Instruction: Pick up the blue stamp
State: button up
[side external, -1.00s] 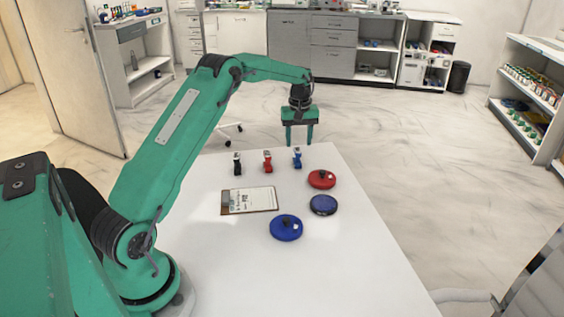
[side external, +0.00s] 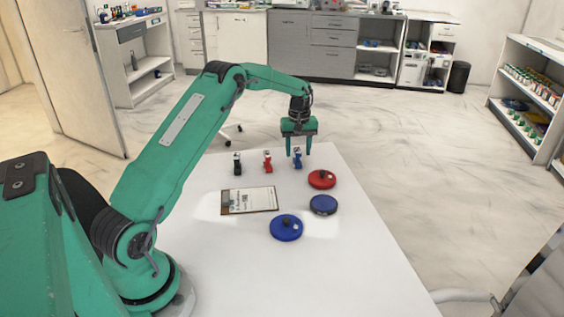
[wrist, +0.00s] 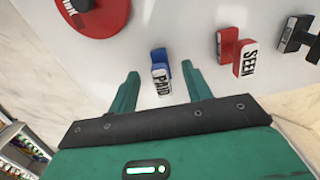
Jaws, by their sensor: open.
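The blue stamp (side external: 297,160) stands near the far edge of the white table, at the right end of a row of three stamps. In the wrist view the blue stamp (wrist: 160,72) shows its white "PAID" label and sits between the two fingers, apart from them. My gripper (side external: 299,154) is open, with its fingers pointing down just above and around the stamp in the side view. It also shows in the wrist view (wrist: 160,84), with a finger on each side of the stamp. I cannot tell the exact height left between fingertips and table.
A red stamp (side external: 268,160) and a black stamp (side external: 237,165) stand to the left. A red round pad (side external: 321,179), a dark blue one (side external: 323,205) and a blue one (side external: 286,228) lie nearer. A clipboard (side external: 249,200) lies left. The near table is clear.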

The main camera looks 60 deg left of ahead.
aim_at(298, 151)
jog(key=shift+f, duration=2.2)
jog(key=c, duration=1.1)
jog(key=shift+o, duration=0.2)
jog(key=shift+r, duration=0.15)
grip_shut()
jog(key=shift+r, duration=0.55)
jog(key=r, duration=0.3)
jog(key=shift+d+r, duration=0.1)
jog(key=shift+d, duration=0.25)
jog(key=s+d+r, duration=0.1)
jog(key=d+r, duration=0.5)
jog(key=d, duration=0.5)
jog(key=shift+s+r, duration=0.15)
jog(key=shift+r, duration=0.1)
